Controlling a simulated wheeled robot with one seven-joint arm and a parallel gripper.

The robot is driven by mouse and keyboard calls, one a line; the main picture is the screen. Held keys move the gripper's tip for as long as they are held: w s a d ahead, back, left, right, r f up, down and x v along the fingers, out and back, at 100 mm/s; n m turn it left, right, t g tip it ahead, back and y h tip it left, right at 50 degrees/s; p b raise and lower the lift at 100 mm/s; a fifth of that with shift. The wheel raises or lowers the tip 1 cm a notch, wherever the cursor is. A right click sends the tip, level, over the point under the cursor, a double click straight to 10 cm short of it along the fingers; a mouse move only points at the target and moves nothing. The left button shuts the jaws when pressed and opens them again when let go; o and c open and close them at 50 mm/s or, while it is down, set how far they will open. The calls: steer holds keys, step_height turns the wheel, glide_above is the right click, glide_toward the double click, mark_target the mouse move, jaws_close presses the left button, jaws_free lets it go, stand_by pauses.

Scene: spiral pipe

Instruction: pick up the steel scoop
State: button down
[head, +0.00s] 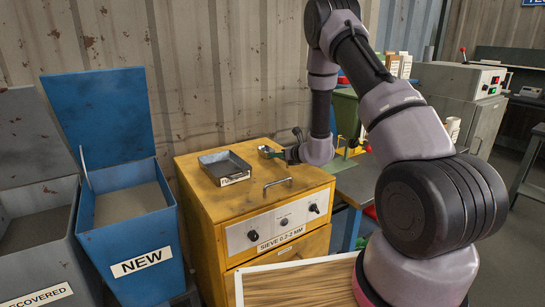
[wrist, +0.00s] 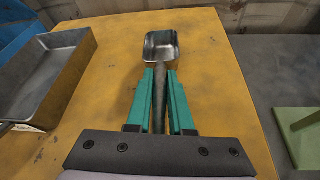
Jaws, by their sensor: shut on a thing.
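The steel scoop (wrist: 161,48) has a square metal bowl and a straight dark handle. In the wrist view its handle lies between the two green fingers of my gripper (wrist: 160,85), which are shut on it. The bowl sticks out beyond the fingertips, over the yellow cabinet top. In the head view the scoop (head: 267,151) shows small at the back right of the cabinet top, with my gripper (head: 280,153) at it. I cannot tell whether the scoop touches the surface.
A metal tray (head: 225,168) sits left of the scoop on the yellow cabinet (head: 200,208). A blue bin marked NEW (head: 145,265) and a grey bin (head: 50,265) stand further left. A green object (wrist: 302,135) lies to the right. The cabinet top between tray and scoop is clear.

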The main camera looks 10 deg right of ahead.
step_height(320, 180, up, 10)
stand_by(0.7)
stand_by(0.4)
